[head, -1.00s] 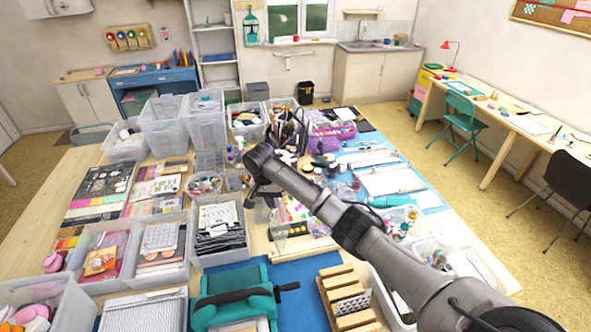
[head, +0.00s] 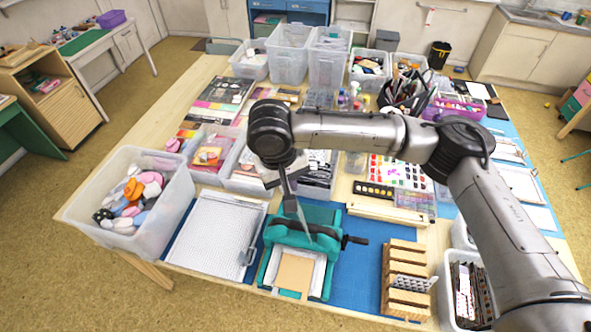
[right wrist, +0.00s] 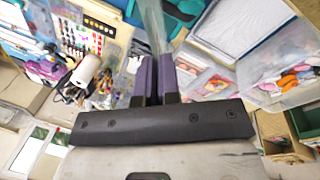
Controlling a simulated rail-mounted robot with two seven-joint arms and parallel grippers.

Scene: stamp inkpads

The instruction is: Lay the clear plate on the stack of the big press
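The big press (head: 322,216) is teal with a black crank, standing on a blue mat at the table's front. Its stack (head: 295,273), a tan sheet on a pale bed, lies on the front side of the press. My right gripper (head: 284,178) is above the press, shut on the clear plate (head: 291,205), which hangs tilted and nearly edge-on over the press. In the right wrist view the purple fingers (right wrist: 154,72) pinch the see-through plate (right wrist: 153,22). I cannot tell whether its lower tip touches the press. My left gripper is not in view.
A wooden rack (head: 405,283) stands to the right, beside a bin of stamps (head: 468,293). Bare blue mat (head: 358,262) lies between press and rack.

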